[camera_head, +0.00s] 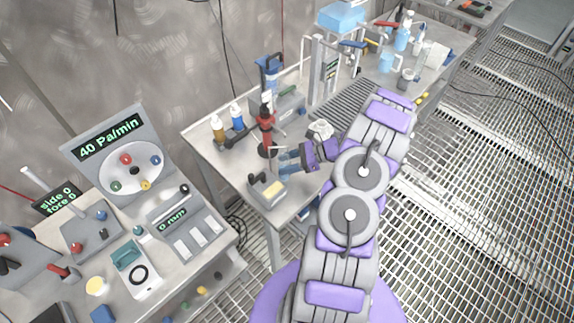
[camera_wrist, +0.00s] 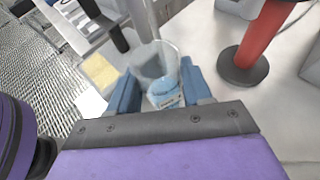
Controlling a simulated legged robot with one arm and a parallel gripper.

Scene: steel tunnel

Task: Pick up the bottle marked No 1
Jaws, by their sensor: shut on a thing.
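My gripper (camera_head: 289,160) is low over the bench in the head view, beside a red stand. In the wrist view its two blue fingers (camera_wrist: 158,88) are shut on a clear glass vessel with blue contents and a small pale label (camera_wrist: 164,96). The label is too small to read, so I cannot tell whether this is the bottle marked No 1. An amber bottle (camera_head: 217,128) and a blue-and-white bottle (camera_head: 237,116) stand upright in a dark holder at the bench's left, apart from my gripper.
The red stand (camera_head: 266,128) rises close to my gripper; its round dark base (camera_wrist: 243,67) shows in the wrist view. A grey box with a yellow top (camera_head: 268,189) sits at the bench's near edge. A control desk (camera_head: 125,215) is at left. Blue containers (camera_head: 388,62) stand farther back.

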